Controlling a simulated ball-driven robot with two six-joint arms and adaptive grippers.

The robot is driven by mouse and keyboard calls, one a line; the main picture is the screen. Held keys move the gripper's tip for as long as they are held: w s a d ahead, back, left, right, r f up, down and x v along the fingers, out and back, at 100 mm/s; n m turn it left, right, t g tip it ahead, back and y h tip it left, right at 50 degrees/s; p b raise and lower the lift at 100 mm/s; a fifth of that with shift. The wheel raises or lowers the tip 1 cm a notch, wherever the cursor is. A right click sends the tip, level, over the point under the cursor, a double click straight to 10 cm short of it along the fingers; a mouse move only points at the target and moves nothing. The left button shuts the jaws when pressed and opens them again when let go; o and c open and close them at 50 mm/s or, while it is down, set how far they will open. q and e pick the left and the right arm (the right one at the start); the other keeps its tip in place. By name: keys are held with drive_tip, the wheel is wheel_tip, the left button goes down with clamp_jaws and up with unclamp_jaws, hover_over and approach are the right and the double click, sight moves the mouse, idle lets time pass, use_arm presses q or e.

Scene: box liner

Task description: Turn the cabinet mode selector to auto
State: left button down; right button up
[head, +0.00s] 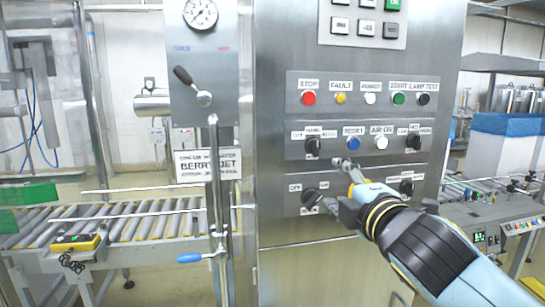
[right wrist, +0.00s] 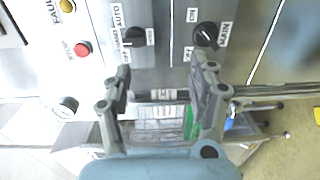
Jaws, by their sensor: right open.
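The mode selector (head: 312,147) is a black knob on the cabinet's middle panel, labelled OFF, HAND and AUTO. It also shows in the right wrist view (right wrist: 134,37), near the tip of the left-hand finger. I cannot tell clearly where its pointer stands. My right gripper (head: 325,182) is open and empty in front of the cabinet, below the selector and over the lower panel. In the right wrist view the gripper's two fingers (right wrist: 160,68) are spread apart, with the selector beyond them. My left gripper is not in view.
A black OFF/ON main switch (head: 310,198) sits on the lower panel, close to my right gripper. A blue reset button (head: 353,144) and a white air button (head: 381,143) are right of the selector. A red stop button (head: 309,98) is above. A pipe with a blue lever (head: 190,258) stands left.

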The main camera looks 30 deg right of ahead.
sight(318, 149)
drive_tip(key=shift+t, duration=0.3)
drive_tip(key=w+r+p, duration=0.1)
drive_tip(key=w, duration=0.2)
drive_tip(key=w+d+r+p, duration=0.1)
drive_tip(key=w, duration=0.3)
drive_tip(key=w+d+r+p, duration=0.1)
drive_tip(key=w, duration=0.2)
drive_tip(key=shift+w+d+r, duration=0.15)
drive_tip(key=shift+w+r, duration=0.25)
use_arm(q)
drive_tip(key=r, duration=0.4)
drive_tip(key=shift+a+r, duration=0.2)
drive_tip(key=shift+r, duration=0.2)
use_arm(e)
drive_tip(key=c, duration=1.2)
drive_tip(key=shift+o, duration=0.2)
